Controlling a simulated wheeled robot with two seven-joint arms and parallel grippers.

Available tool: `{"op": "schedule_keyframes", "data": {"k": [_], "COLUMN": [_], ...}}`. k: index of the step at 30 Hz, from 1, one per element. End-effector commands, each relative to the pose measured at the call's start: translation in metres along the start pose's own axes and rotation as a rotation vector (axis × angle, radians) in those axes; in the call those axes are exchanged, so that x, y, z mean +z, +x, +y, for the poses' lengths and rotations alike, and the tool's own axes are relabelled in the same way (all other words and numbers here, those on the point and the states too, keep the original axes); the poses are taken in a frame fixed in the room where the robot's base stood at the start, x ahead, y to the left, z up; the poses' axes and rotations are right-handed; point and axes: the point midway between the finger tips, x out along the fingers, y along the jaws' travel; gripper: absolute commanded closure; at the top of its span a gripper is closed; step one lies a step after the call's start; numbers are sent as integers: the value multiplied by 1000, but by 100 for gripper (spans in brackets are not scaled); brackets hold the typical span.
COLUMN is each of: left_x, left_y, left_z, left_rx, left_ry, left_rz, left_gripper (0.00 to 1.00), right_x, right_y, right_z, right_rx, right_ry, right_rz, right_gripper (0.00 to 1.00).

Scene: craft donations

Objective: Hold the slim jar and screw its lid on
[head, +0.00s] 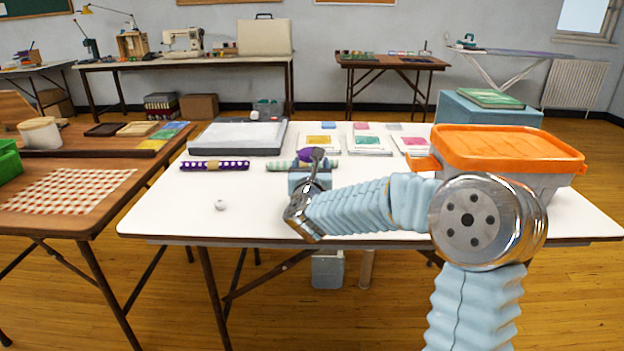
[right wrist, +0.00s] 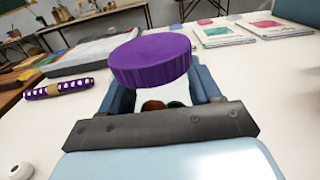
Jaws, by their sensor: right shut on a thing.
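A purple ribbed lid (right wrist: 150,60) is large in the right wrist view, above and across the gap between the fingers. It looks slightly tilted; in the head view only a small purple patch (head: 305,154) of it shows. Below it, a pale, mostly hidden body with brown and green round contents (right wrist: 153,105) shows between the fingers, seemingly the slim jar. My right gripper (right wrist: 158,90) is shut on this body. I cannot tell whether the lid's thread is engaged. In the head view my arm hides most of the jar. My left gripper is not in view.
A purple dotted roll (head: 214,166) and a green striped roll (head: 275,166) lie on the white table (head: 165,215). A small white round item (head: 220,205) is near the front. An orange-rimmed bin (head: 510,150) stands right. Cards lie at the back. The front left is mostly clear.

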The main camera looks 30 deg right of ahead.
Motion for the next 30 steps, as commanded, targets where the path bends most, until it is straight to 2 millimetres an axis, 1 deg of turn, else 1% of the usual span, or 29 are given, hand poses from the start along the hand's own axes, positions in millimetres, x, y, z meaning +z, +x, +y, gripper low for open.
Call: {"op": "schedule_keyframes", "data": {"k": [3, 6, 9, 17, 23, 24, 28, 30], "left_x": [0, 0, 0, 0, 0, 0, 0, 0], "left_y": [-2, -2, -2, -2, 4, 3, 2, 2], "left_z": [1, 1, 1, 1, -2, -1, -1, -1], "left_rx": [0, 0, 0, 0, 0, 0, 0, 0], "left_ry": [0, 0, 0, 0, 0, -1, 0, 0], "left_rz": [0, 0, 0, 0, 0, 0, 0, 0], "left_gripper": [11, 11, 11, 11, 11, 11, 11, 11], "right_x": [-10, -27, -38, -39, -43, -41, -41, -41], "right_y": [8, 7, 7, 7, 6, 6, 6, 6], "right_z": [-2, -2, -2, -2, -2, -2, -2, -2], "right_rx": [-1, 0, 0, 0, 0, 0, 0, 0], "right_ry": [-3, -3, -1, 0, 0, 0, 0, 0], "right_rz": [3, 5, 2, 0, -1, 0, 1, 1], "right_gripper": [100, 100, 100, 100, 100, 33, 13, 12]}}
